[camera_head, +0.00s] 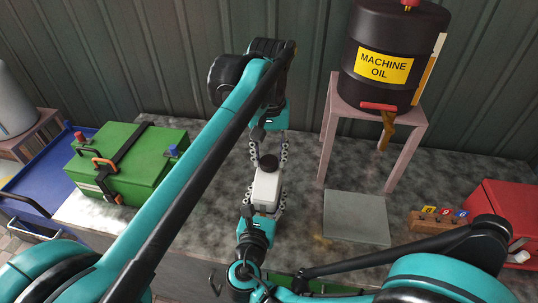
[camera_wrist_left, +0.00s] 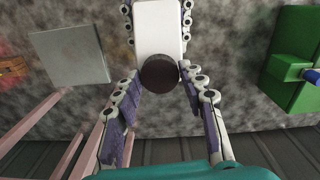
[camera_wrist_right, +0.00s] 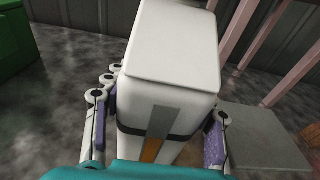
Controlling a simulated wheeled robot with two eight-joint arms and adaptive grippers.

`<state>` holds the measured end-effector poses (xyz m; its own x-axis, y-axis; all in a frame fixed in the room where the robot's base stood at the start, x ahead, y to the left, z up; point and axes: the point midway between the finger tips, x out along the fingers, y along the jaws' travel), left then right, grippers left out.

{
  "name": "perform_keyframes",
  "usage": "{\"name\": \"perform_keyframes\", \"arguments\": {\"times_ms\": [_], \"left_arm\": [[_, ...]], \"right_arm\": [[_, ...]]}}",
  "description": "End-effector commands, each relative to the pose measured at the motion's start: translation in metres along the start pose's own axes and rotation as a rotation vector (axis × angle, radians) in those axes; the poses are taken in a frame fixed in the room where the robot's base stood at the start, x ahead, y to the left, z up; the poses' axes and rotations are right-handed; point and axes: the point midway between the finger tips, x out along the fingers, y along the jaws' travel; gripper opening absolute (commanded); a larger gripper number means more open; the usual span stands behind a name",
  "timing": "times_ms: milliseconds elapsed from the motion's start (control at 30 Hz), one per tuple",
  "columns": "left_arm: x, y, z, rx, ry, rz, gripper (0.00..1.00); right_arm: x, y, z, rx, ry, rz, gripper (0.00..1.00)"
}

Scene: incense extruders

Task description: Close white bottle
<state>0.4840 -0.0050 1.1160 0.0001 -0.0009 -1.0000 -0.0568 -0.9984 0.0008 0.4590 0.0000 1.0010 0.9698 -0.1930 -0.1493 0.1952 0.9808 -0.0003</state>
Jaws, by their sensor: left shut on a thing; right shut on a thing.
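The white bottle (camera_head: 266,188) is a box-shaped body with a dark round cap (camera_head: 268,163) at its far end, near the middle of the head view. My right gripper (camera_head: 265,193) comes from the near side and is shut on the bottle's body. In the right wrist view the white body (camera_wrist_right: 175,45) fills the space between the fingers. My left gripper (camera_head: 268,154) reaches over from the far side, its fingers on either side of the cap. In the left wrist view the cap (camera_wrist_left: 159,74) sits at the white body, between the fingertips. I cannot tell whether its thread is engaged.
A black machine oil drum (camera_head: 392,45) stands on a pink stand (camera_head: 333,125) at the back right. A grey plate (camera_head: 356,217) lies below it. A green case (camera_head: 125,160) is on the left, a red box (camera_head: 505,215) and numbered block (camera_head: 440,222) on the right.

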Motion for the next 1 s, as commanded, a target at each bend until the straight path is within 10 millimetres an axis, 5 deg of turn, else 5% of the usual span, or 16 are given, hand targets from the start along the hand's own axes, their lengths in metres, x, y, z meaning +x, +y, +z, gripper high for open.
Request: {"name": "perform_keyframes", "arguments": {"times_ms": [1000], "left_arm": [[0.0013, -0.0001, 0.0000, 2.581, -0.003, 0.000, 0.30]], "right_arm": [[0.0000, 0.0000, -0.0004, 0.001, 0.002, 0.000, 0.00]]}}
